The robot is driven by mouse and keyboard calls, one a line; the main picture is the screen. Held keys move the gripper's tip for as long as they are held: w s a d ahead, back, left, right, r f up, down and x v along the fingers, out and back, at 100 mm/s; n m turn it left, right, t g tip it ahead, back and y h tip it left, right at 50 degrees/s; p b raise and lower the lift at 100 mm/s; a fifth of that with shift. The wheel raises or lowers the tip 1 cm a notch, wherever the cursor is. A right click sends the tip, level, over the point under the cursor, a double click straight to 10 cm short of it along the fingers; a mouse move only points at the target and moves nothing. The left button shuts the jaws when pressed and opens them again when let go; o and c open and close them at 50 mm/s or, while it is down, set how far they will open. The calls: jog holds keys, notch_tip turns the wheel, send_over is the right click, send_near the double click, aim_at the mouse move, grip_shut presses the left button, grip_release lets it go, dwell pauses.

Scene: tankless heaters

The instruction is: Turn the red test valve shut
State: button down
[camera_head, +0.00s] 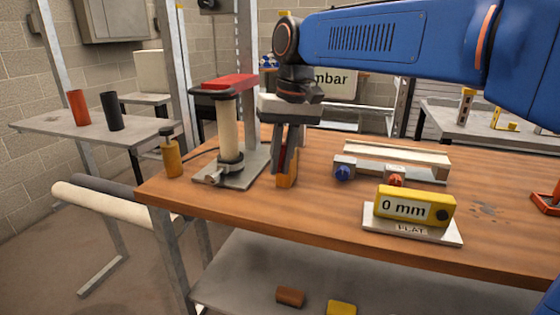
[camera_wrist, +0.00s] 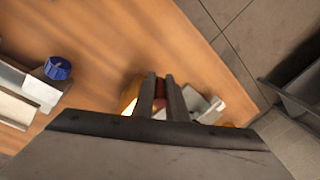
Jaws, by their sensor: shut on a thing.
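My gripper (camera_head: 286,176) points down over the wooden bench, left of its middle. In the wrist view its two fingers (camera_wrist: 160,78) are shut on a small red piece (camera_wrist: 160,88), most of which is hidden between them. A yellow body (camera_wrist: 130,93) shows beside the fingers and, in the head view, low at the fingertips (camera_head: 287,181). Whether the red piece is the test valve's handle I cannot tell for sure. A red bar (camera_head: 228,82) tops the pale column, and an orange-red knob (camera_head: 395,175) sits on the metal block; both are apart from my fingers.
The pale column (camera_head: 228,130) stands on a metal plate just left of my gripper. A yellow bottle (camera_head: 171,156) is farther left. To the right are a blue knob (camera_head: 345,170) and a yellow "0 mm" gauge (camera_head: 414,206). Bare wood lies in front of my gripper.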

jog(key=y, duration=0.1)
jog(key=d+t+y, duration=0.1)
jog(key=y, duration=0.1)
jog(key=t+y, duration=0.1)
jog(key=y, duration=0.1)
jog(key=shift+s+d+f, duration=0.15)
jog(key=shift+s+f, duration=0.05)
jog(key=shift+f, duration=0.15)
jog(key=y, duration=0.1)
jog(key=t+y, duration=0.1)
jog(key=y, duration=0.1)
jog(key=shift+d+f+y, duration=0.15)
jog(key=shift+f+y, duration=0.15)
jog(key=shift+s+f+t+y, duration=0.15)
jog(key=shift+t+y, duration=0.15)
jog(key=shift+y, duration=0.5)
jog(key=shift+w+f+t+y, duration=0.15)
jog(key=shift+t+y, duration=0.15)
jog(key=shift+y, duration=0.5)
jog(key=shift+s, duration=0.15)
jog(key=c, duration=1.8)
grip_release()
jog(key=shift+o, duration=0.2)
jog(key=shift+d, duration=0.15)
jog(key=v, duration=1.7)
jog(key=shift+d, duration=0.15)
